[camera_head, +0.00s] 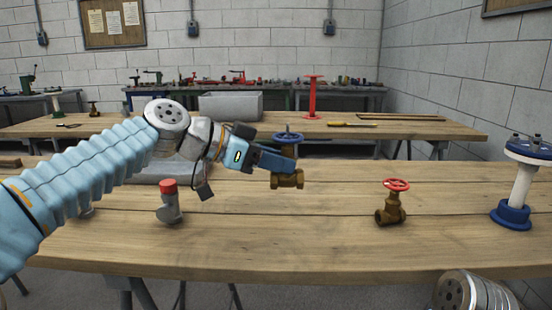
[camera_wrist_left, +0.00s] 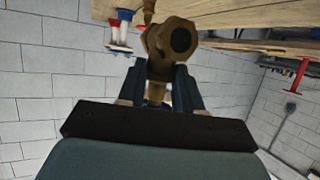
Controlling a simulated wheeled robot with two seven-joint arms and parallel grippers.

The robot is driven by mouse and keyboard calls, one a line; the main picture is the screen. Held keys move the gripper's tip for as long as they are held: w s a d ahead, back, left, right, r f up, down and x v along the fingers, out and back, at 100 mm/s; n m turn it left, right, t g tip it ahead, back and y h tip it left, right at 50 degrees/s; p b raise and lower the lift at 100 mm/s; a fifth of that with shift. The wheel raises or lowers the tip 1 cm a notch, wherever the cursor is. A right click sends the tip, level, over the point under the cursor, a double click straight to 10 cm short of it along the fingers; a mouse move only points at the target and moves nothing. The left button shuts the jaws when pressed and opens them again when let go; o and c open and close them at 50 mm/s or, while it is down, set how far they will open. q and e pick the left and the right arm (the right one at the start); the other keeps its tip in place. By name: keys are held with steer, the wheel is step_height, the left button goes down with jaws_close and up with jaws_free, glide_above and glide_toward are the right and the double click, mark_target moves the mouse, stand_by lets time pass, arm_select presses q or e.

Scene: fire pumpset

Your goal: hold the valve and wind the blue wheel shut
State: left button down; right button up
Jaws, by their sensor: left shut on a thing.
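The brass valve with the blue wheel (camera_head: 288,138) is at the middle of the head view, its brass body (camera_head: 287,181) at the near workbench. My left gripper (camera_head: 284,162) is shut on this valve, below the blue wheel. In the left wrist view the brass body (camera_wrist_left: 163,67) sits between the two fingers (camera_wrist_left: 160,88), with its open round end facing the camera. The blue wheel is mostly hidden there. Whether the valve touches the bench is unclear. Part of my right arm (camera_head: 474,291) shows at the bottom right; its gripper is out of view.
A brass valve with a red wheel (camera_head: 391,203) stands on the bench to the right. A grey fitting with a red cap (camera_head: 169,203) stands at left. A white and blue post (camera_head: 518,187) stands at far right. Bare wood (camera_head: 330,230) lies in front of the held valve.

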arm_select(q)
steer(key=w+p, duration=0.2)
steer(key=w, duration=0.4)
steer(key=shift+w+a+p, duration=0.15)
steer(key=shift+w+p, duration=0.05)
steer(key=shift+p, duration=0.1)
arm_select(e)
step_height(320, 180, up, 3)
steer(key=shift+f, duration=0.1)
arm_select(q)
steer(key=shift+f+b, duration=5)
steer(key=shift+f, duration=0.15)
steer(key=shift+f+b, duration=1)
steer(key=shift+f, duration=0.1)
steer(key=shift+r, duration=0.1)
arm_select(e)
step_height(320, 180, down, 12)
steer(key=d, duration=0.2)
steer(key=shift+w+r, duration=0.2)
steer(key=shift+w, duration=0.25)
steer(key=shift+d, duration=0.1)
